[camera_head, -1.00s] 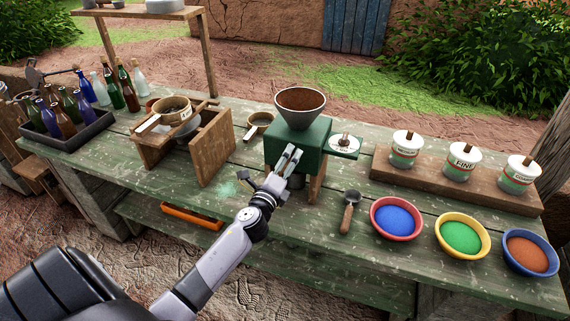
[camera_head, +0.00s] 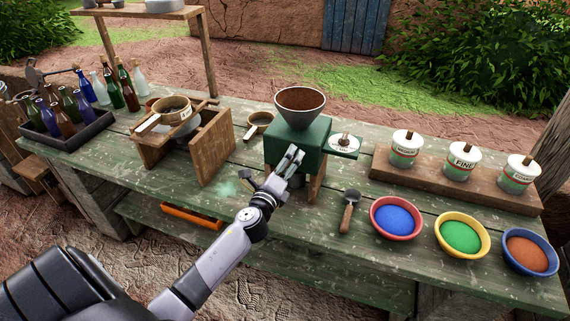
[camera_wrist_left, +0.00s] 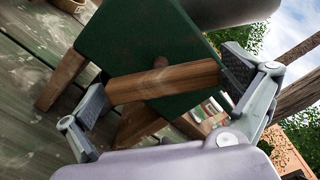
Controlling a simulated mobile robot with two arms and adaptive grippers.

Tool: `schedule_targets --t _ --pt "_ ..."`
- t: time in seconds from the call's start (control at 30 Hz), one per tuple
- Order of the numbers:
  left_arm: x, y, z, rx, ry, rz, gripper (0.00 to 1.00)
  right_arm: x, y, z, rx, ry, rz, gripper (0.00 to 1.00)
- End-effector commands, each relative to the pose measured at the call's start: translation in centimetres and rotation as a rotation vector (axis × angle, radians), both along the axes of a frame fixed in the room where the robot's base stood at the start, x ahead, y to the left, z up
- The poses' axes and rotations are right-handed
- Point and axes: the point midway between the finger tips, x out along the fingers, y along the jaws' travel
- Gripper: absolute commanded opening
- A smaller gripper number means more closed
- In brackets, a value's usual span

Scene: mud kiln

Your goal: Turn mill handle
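The mill is a green box (camera_head: 285,148) on wooden legs with a brown-filled hopper (camera_head: 300,103) on top. It also shows in the left wrist view as a dark green face (camera_wrist_left: 140,45). A wooden bar, the mill handle (camera_wrist_left: 165,82), crosses that face there, with a round pin behind its middle. My left gripper (camera_head: 288,160) is in front of the mill and hides the handle in the head view. In the wrist view its fingers (camera_wrist_left: 165,88) are spread wide, one pad near each end of the bar. I cannot tell whether they touch it. My right gripper is out of view.
A spoon (camera_head: 348,210) and bowls of blue (camera_head: 372,220), green (camera_head: 438,237) and orange powder (camera_head: 505,254) lie to the right. Lidded jars stand on a board (camera_head: 450,186). A wooden sieve stand (camera_head: 205,150) is at left.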

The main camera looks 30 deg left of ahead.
Motion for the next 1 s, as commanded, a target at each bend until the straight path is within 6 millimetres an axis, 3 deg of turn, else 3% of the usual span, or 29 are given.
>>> schedule_targets --t 0.37,0.8,1.0 --pt "-0.5 -0.1 0.0 0.0 -0.001 0.0 1.0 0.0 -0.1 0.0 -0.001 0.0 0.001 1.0" --pt "-8.5 -2.0 -0.1 -0.003 0.001 0.001 1.0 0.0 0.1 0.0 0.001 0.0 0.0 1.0" --pt "-11.0 -2.6 0.0 -0.003 -0.001 0.001 1.0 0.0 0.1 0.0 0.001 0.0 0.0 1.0"
